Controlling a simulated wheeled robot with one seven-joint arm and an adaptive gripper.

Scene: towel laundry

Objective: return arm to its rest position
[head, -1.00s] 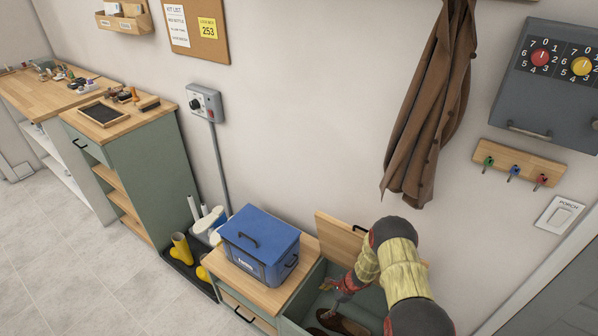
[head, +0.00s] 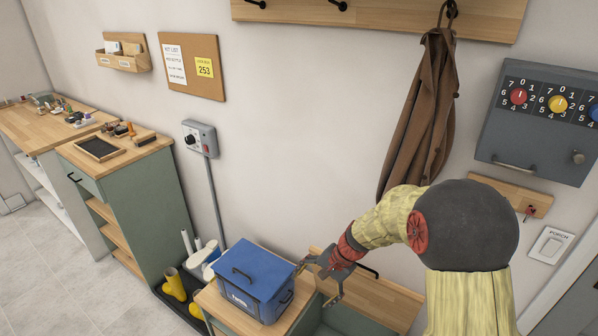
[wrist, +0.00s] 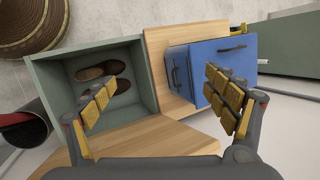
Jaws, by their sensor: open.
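My gripper (head: 322,283) is open and empty in the head view. It is above the bench, just right of the blue box, with my arm bent over from the right. In the wrist view my gripper's two yellow-padded fingers (wrist: 165,98) are spread wide with nothing between them. Below them are the open green compartment (wrist: 52,72) with a pair of brown shoes (wrist: 103,79) inside, and the blue box (wrist: 208,62) on the wooden top.
The blue box (head: 247,292) stands close to my gripper. A raised wooden lid (head: 395,300) is behind it. A brown coat (head: 420,110) hangs on the wall, with a grey dial cabinet (head: 530,130) to the right.

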